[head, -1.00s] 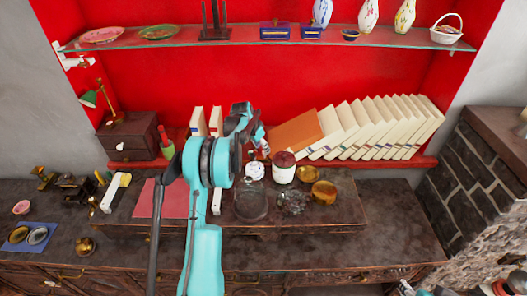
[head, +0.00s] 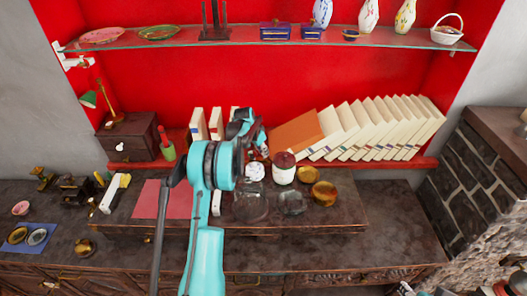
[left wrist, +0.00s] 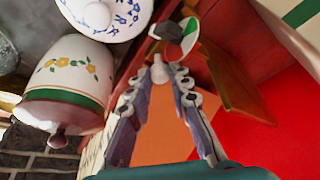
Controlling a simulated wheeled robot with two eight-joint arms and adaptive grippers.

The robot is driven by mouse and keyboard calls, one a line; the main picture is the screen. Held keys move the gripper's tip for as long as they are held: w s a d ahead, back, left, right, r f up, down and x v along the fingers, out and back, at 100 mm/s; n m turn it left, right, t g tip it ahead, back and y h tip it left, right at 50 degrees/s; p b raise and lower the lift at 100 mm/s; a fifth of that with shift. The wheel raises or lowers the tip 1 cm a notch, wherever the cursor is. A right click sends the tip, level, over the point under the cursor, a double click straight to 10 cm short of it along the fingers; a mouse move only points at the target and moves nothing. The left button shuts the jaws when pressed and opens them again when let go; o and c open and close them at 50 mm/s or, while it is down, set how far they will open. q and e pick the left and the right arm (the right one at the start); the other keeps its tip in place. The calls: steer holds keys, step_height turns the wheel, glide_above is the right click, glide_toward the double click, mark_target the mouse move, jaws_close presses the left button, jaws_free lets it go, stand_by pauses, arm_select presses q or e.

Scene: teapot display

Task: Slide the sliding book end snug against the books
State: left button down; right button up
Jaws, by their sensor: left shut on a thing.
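My left gripper (head: 258,140) is at the red shelf, just left of the orange-brown slanted cover at the end of the leaning books (head: 375,128). Its fingers come together at their tips in the left wrist view (left wrist: 160,72). In the head view the arm hides most of that spot. My right gripper does not show.
Upright cream books (head: 198,124) stand left of my arm. A white jar with a dark red lid (head: 284,168), brass bowls (head: 324,193) and glassware (head: 250,203) crowd the lower ledge. A glass shelf (head: 270,40) spans above.

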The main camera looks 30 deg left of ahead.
arm_select(q)
steer(key=s+a, duration=0.3)
steer(key=a, duration=0.2)
steer(key=s+a, duration=0.4)
steer(key=a, duration=0.2)
steer(key=s+a+b, duration=0.1)
steer(key=s+a, duration=0.2)
steer(key=a, duration=0.3)
steer(key=shift+s+a, duration=0.1)
steer(key=shift+s, duration=0.15)
steer(key=c, duration=1.4)
jaws_free()
steer(key=shift+s+a, duration=0.1)
steer(key=shift+o, duration=0.2)
steer(key=v, duration=1.2)
